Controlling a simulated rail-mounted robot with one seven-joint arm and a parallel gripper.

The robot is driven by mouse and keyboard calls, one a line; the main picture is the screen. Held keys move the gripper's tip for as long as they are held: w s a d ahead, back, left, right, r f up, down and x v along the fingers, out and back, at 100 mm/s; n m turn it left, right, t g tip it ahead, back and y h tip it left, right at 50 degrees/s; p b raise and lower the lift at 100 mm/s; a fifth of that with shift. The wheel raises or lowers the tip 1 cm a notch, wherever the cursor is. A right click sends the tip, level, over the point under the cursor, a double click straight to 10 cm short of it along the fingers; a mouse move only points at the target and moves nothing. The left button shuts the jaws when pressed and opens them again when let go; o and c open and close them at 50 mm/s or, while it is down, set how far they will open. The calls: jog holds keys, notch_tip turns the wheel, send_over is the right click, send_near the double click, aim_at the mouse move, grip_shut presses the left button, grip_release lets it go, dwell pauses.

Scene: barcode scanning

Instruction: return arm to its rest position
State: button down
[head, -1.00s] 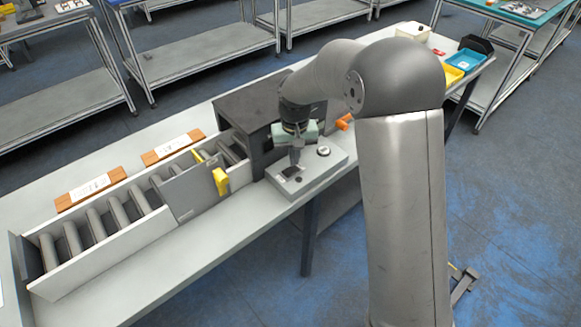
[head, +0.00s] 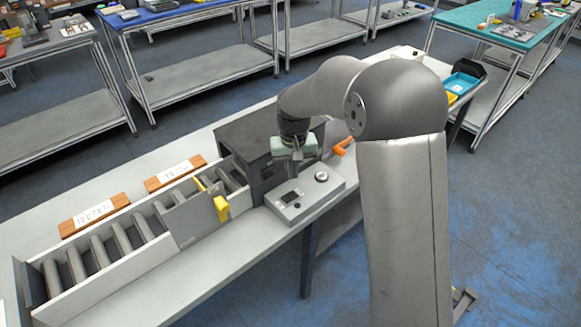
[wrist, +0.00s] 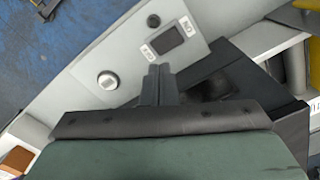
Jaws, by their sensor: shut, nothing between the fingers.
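My gripper (head: 294,171) is shut and empty. In the head view it hangs fingers down beside the dark box, above the grey control panel. In the wrist view my gripper (wrist: 158,84) shows its two fingers together, near the small dark screen on the panel. My arm reaches over from the right of the head view.
The grey panel (head: 325,193) carries a round knob (head: 321,176). A dark box (head: 243,133) stands behind the gripper. To the left is a roller conveyor (head: 105,240) with a yellow part (head: 221,208). An orange scanner-like tool (head: 343,146) lies right of the gripper.

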jog(key=s+d+r+m, duration=0.1)
jog(key=s+d+r, duration=0.35)
jog(key=s, duration=0.35)
jog(key=s+d+r, duration=0.3)
jog(key=s+d, duration=0.3)
jog(key=s, duration=0.1)
jog(key=s+d, duration=0.2)
jog(key=s, duration=0.5)
jog(key=s+d+m, duration=0.1)
jog(key=s+d, duration=0.2)
jog(key=s, duration=0.4)
jog(key=shift+s+f, duration=0.35)
jog(key=shift+f, duration=0.1)
jog(key=shift+w, duration=0.1)
